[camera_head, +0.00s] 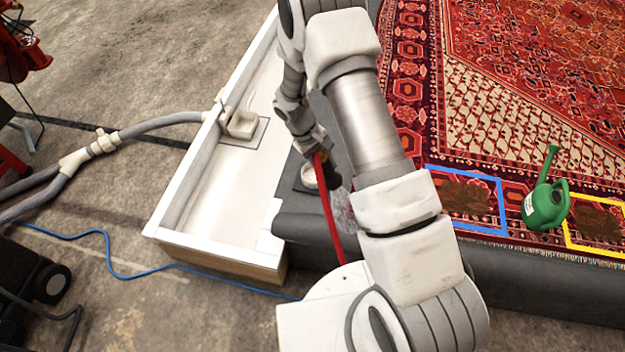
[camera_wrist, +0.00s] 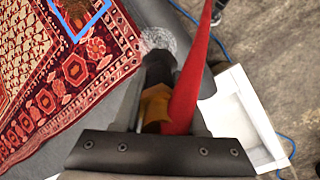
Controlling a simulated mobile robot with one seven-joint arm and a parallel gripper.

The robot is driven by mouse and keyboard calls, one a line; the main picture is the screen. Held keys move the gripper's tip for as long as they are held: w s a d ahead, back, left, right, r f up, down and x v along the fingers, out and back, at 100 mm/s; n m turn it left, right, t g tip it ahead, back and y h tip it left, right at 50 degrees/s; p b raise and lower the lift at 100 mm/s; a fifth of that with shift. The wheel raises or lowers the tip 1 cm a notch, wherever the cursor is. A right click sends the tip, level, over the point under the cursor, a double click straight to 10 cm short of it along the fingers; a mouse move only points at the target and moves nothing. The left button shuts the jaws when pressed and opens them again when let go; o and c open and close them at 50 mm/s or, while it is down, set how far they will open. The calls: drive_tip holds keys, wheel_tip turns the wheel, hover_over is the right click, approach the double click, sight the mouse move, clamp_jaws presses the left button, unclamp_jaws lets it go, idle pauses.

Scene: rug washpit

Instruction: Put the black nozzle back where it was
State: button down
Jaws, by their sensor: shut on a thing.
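The black nozzle (camera_wrist: 160,65) points away from my gripper (camera_wrist: 165,108) in the wrist view, with an orange-brown body (camera_wrist: 154,106) behind it. My gripper is shut on it. A red hose (camera_wrist: 187,95) runs beside the nozzle, and a pale speckled patch like water spray (camera_wrist: 158,40) shows at its tip. In the head view my gripper (camera_head: 322,158) is largely hidden behind my arm. The nozzle (camera_head: 333,180) shows as a small dark piece, with the red hose (camera_head: 330,212) hanging down from it. The nozzle's former place cannot be told.
A white trough (camera_head: 205,190) with a grey hose (camera_head: 160,123) stands left of the dark platform (camera_head: 310,228). A patterned rug (camera_head: 500,120) covers the platform, with a green watering can (camera_head: 546,206) between a blue frame (camera_head: 470,172) and a yellow frame (camera_head: 568,236). A blue cable (camera_head: 150,274) crosses the floor.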

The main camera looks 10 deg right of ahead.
drive_tip(key=w+f+n+t+y+b, duration=0.1)
drive_tip(key=w+f+n+t+b, duration=0.1)
drive_tip(key=w+f+n+b, duration=0.55)
drive_tip(key=w+f+n+t+y+b, duration=0.1)
drive_tip(key=w+f+n+b, duration=0.2)
drive_tip(key=w+f+n, duration=0.55)
drive_tip(key=w+d+f+n+y+b, duration=0.2)
drive_tip(key=w+d+f+n+b, duration=0.2)
drive_tip(key=w+d+n+b, duration=0.7)
drive_tip(key=s+a+f+b, duration=0.2)
drive_tip(key=s+a+f, duration=0.1)
drive_tip(key=a+f, duration=0.6)
drive_tip(key=shift+a+f+m, duration=0.3)
drive_tip(key=shift+f, duration=0.75)
drive_tip(key=shift+f, duration=0.1)
